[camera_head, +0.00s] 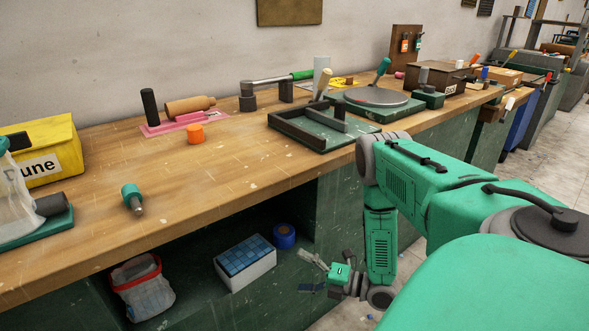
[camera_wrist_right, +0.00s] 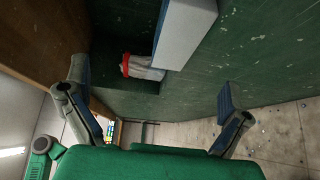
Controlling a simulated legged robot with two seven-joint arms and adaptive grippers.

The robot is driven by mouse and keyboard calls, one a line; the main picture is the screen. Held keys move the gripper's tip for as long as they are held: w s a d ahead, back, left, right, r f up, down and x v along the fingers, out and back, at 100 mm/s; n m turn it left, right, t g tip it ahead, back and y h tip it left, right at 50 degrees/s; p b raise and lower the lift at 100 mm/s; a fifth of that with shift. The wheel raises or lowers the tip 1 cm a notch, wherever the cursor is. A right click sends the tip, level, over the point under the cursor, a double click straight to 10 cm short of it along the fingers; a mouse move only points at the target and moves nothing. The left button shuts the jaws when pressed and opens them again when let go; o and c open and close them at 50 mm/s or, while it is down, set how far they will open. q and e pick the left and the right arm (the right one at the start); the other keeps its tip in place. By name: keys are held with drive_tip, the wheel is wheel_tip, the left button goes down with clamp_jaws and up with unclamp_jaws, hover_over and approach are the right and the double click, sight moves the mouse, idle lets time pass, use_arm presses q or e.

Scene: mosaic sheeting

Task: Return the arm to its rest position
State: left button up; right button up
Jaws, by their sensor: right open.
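My right arm (camera_head: 381,246) is green and comes in from the right of the head view, its forearm hanging down in front of the bench. My right gripper (camera_head: 311,273) is at its lower end, beside the open lower shelf and below the bench top. In the right wrist view the gripper's two fingers (camera_wrist_right: 151,84) are spread wide with nothing between them. A white box with blue mosaic tiles (camera_head: 246,263) sits on the shelf, left of the gripper and apart from it. It also shows at the top of the wrist view (camera_wrist_right: 185,38). My left gripper is not in view.
The wooden bench top (camera_head: 240,165) carries a yellow box (camera_head: 49,150), a teal-handled tool (camera_head: 132,198), an orange cylinder (camera_head: 196,134) and a green tray (camera_head: 315,128). The shelf also holds a red-rimmed bag (camera_head: 142,289) and a blue tape roll (camera_head: 284,236). Floor (camera_head: 345,313) shows below the gripper.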

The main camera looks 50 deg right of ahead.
idle(0.4)
drive_tip(key=a+f+m+g+h+p, duration=0.25)
drive_tip(key=a+m+g, duration=0.7)
drive_tip(key=a, duration=0.75)
drive_tip(key=s+r+m+g+h+p, duration=0.1)
drive_tip(key=s+r+m+g, duration=0.1)
drive_tip(key=s+m, duration=0.4)
drive_tip(key=s+r+m+g+h+p, duration=0.1)
drive_tip(key=s+m+g, duration=0.3)
drive_tip(key=s, duration=0.7)
drive_tip(key=shift+a+r+m+h, duration=0.4)
drive_tip(key=shift+r+m+h, duration=0.35)
drive_tip(key=shift+m, duration=0.2)
drive_tip(key=shift+s+g, duration=0.1)
drive_tip(key=shift+g, duration=0.15)
